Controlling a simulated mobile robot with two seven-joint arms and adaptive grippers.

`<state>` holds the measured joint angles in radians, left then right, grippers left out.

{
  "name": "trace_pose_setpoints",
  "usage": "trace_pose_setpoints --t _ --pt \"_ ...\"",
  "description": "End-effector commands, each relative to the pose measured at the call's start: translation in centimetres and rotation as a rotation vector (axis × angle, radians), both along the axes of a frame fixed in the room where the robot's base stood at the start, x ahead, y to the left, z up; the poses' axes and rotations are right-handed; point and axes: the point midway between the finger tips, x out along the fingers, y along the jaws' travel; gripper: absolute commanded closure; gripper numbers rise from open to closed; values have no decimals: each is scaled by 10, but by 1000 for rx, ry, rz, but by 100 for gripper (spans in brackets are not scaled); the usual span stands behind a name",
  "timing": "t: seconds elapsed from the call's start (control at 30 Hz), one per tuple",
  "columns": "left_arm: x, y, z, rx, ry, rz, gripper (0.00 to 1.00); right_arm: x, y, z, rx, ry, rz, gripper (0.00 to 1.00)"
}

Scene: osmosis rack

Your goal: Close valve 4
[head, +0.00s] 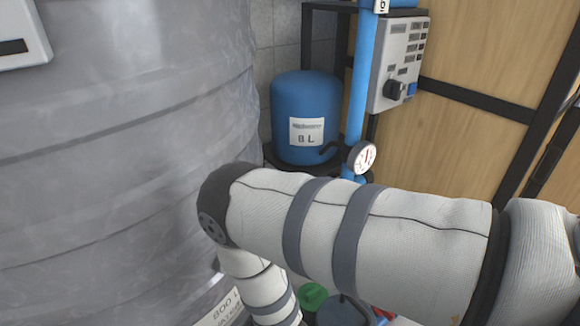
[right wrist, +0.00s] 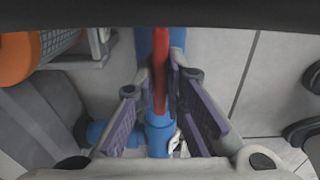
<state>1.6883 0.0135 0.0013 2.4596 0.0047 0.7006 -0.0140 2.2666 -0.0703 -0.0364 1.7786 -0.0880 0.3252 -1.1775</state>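In the right wrist view, a red valve lever (right wrist: 160,70) stands in line with a blue pipe (right wrist: 159,135). No valve number is readable there. My right gripper (right wrist: 162,85) has its fingertips close on both sides of the lever, with the purple pads against it and the fingers spreading apart toward the wrist. It looks shut on the lever, though the contact is partly shaded. In the head view my right arm crosses from the right and bends down, so the gripper and valve are out of sight. My left gripper is in neither view.
A large grey tank (head: 120,130) fills the left. A blue 8 L tank (head: 305,115), a pressure gauge (head: 362,157) and a control box (head: 400,65) stand behind my arm. An orange round part (right wrist: 17,58) lies left of the lever in the wrist view.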

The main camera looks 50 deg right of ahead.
Motion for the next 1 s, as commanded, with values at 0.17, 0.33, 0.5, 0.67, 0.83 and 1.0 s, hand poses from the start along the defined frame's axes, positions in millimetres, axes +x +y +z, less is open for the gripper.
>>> trace_pose_setpoints --t 0.17,0.33,0.5,0.67,0.83,1.0 --pt "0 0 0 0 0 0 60 0 0 0 0 0 0 100" --pt "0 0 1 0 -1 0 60 0 0 0 0 0 -14 100" --pt "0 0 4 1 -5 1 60 0 0 1 0 0 -76 100" --pt "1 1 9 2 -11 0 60 0 0 2 0 -1 -188 100" --pt "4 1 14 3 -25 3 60 0 0 2 0 -2 -345 100" --pt "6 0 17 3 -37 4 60 0 0 2 0 -1 -508 100"
